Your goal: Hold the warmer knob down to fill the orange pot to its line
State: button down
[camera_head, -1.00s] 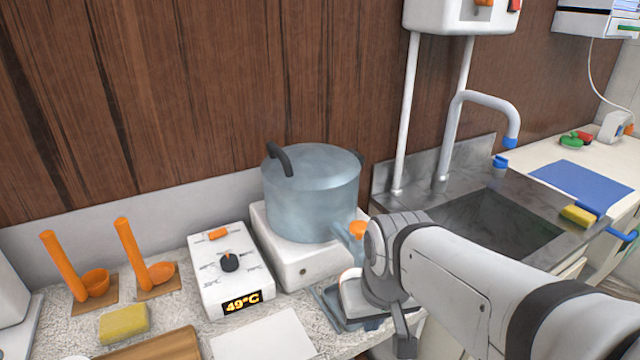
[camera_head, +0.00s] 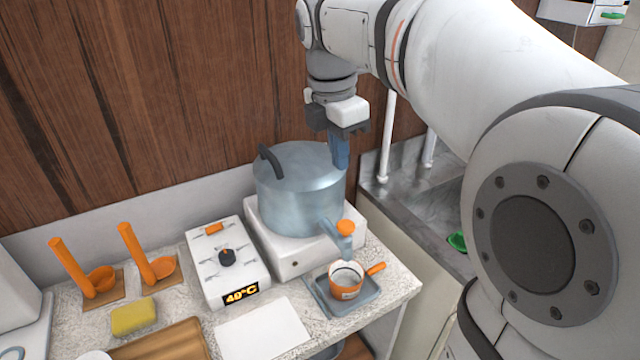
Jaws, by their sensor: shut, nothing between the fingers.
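The small orange pot (camera_head: 347,292) stands upright on a grey-blue tray, under the spout (camera_head: 338,245) of the large lidded steel warmer (camera_head: 300,195). Its handle points right. Its inside looks greyish; I cannot make out the line or the level. The orange warmer knob (camera_head: 345,227) sits on top of the spout. My gripper (camera_head: 340,163) points down with its blue fingers shut and empty. It appears above the knob, by the right rim of the warmer's lid, and is apart from the knob. I cannot tell whether it touches the lid.
A white control box (camera_head: 227,262) with a black dial and temperature display stands left of the warmer. The tray (camera_head: 322,297) lies near the counter's right edge. Two orange ladles, a yellow sponge (camera_head: 134,316) and a wooden board (camera_head: 165,343) are at left. A sink is at right.

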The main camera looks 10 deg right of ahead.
aim_at(345, 227)
dwell(0.3)
jog(key=f, duration=0.4)
jog(key=d+f, duration=0.1)
jog(key=f, duration=0.4)
jog(key=f+p, duration=0.1)
jog(key=f, duration=0.3)
jog(key=shift+w+d+f, duration=0.15)
jog(key=shift+d+f, duration=0.2)
jog(key=shift+f, duration=0.05)
jog(key=shift+f, duration=0.1)
notch_tip(345, 227, down, 2)
jog(key=shift+b, duration=0.7)
jog(key=shift+s+f, duration=0.25)
jog(key=shift+s, duration=0.05)
jog(key=shift+f, duration=0.1)
jog(key=shift+w, duration=0.1)
dwell(4.6)
